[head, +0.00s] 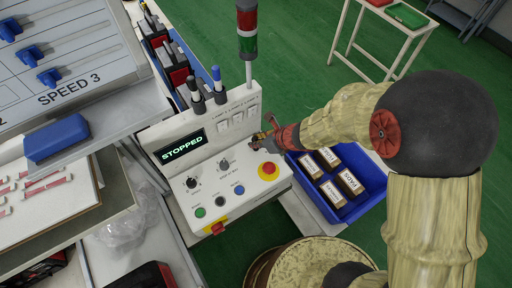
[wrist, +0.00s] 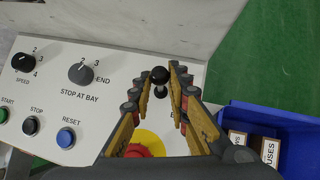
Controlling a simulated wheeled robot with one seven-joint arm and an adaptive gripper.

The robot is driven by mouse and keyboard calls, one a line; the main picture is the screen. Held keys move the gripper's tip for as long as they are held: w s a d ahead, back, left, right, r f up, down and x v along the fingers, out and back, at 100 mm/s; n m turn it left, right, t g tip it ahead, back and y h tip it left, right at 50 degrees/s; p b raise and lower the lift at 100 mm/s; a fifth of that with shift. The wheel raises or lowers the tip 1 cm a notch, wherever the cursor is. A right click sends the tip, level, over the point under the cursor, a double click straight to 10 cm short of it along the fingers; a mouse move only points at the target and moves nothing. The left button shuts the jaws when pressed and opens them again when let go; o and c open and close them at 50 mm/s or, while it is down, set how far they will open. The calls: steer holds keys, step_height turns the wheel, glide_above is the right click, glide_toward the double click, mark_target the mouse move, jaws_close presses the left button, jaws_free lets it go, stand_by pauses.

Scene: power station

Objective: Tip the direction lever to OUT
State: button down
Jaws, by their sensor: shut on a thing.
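The direction lever (wrist: 160,75) is a short stalk with a round black knob at the top right of the white control panel (wrist: 110,45). In the wrist view my gripper (wrist: 161,84) has one finger on each side of the lever and is shut on it. In the head view my gripper (head: 264,139) reaches in from the right to the panel's upper right part, and it mostly hides the lever. The lever's direction labels are covered by the fingers, so I cannot read its position. The screen (head: 182,146) reads STOPPED.
A red and yellow emergency stop (head: 268,170) sits close below my gripper. The STOP AT BAY knob (head: 224,163), the speed knob (head: 191,183) and several push buttons are to the left. A blue bin (head: 374,183) with labelled boxes stands right of the panel. A signal tower (head: 248,45) rises behind.

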mark_target(262, 156)
steer(key=shift+s+d+f+t+y+b, duration=0.25)
steer(key=shift+t+y+b, duration=0.3)
steer(key=shift+b, duration=2.4)
steer(key=shift+s+d+f+t+y+b, duration=0.25)
steer(key=shift+t+y+b, duration=0.3)
steer(key=shift+b, duration=2.35)
steer(key=t+b, duration=0.1)
steer(key=b, duration=0.2)
steer(key=y+b, duration=0.1)
steer(key=b, duration=0.2)
steer(key=shift+s+d+n+t, duration=0.25)
steer(key=shift+s+n+t, duration=0.05)
steer(key=shift+s+t, duration=0.1)
steer(key=shift+s+d+f+t+y+b, duration=0.15)
steer(key=shift+s+d+t+y+b, duration=0.2)
steer(key=shift+t+y+b, duration=0.75)
steer(key=shift+s, duration=0.1)
steer(key=c, duration=1.9)
jaws_free()
steer(key=shift+v, duration=5.95)
